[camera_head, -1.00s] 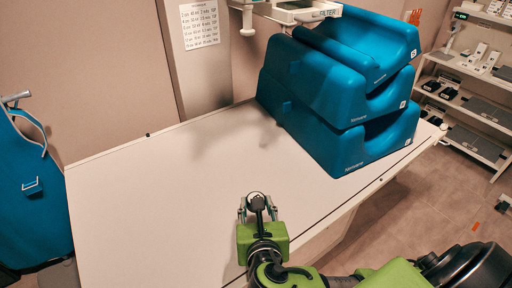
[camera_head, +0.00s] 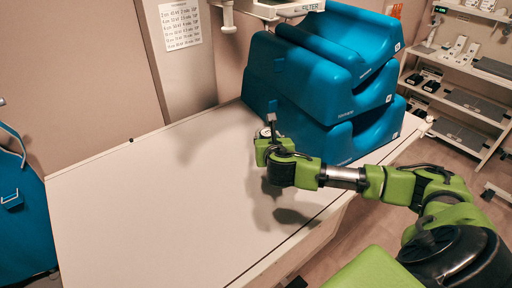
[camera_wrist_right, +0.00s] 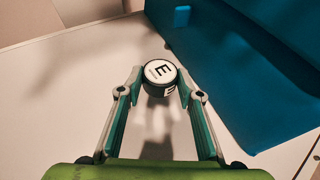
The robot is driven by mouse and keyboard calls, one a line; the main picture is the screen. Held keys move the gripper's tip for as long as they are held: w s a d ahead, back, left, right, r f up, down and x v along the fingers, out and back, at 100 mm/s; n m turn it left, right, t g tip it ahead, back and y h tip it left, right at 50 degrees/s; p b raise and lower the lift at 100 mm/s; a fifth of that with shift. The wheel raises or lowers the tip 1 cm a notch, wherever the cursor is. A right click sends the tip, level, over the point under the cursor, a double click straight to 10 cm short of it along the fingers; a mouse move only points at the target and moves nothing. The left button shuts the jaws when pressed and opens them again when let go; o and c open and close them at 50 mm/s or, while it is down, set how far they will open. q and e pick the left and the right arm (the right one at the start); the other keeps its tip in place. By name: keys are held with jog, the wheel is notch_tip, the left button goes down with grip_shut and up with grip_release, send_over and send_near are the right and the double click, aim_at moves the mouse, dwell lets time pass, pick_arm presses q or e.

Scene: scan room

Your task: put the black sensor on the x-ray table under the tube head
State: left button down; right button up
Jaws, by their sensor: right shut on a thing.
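My right gripper (camera_head: 268,135) reaches in from the right over the x-ray table (camera_head: 150,200). In the right wrist view its fingers (camera_wrist_right: 160,88) are shut on a small round black piece with white labels marked E, which I take as the black sensor (camera_wrist_right: 160,71). It is held above the white tabletop, just left of the blue foam blocks. In the head view the sensor (camera_head: 265,132) is tiny and partly hidden by the gripper. The lower part of the tube head (camera_head: 285,9), marked FILTER, shows at the top edge. My left gripper is out of view.
Stacked blue foam blocks (camera_head: 310,100) fill the table's back right, close beside my right gripper. Shelves (camera_head: 465,100) with boxes and black items stand at the far right. A blue apron (camera_head: 20,225) hangs at the left. The table's left and middle are clear.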

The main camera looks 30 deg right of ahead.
jog(key=w+f, duration=0.4)
jog(key=w, duration=0.1)
jog(key=w+f, duration=0.2)
jog(key=f, duration=0.1)
jog(key=shift+w+d, duration=0.25)
jog(key=shift+d, duration=0.1)
jog(key=shift+f+p, duration=0.4)
jog(key=shift+f, duration=1.15)
jog(key=shift+f, duration=0.1)
jog(key=o, duration=1.2)
jog(key=shift+c, duration=0.2)
jog(key=shift+s+a, duration=0.1)
jog(key=v, duration=1.2)
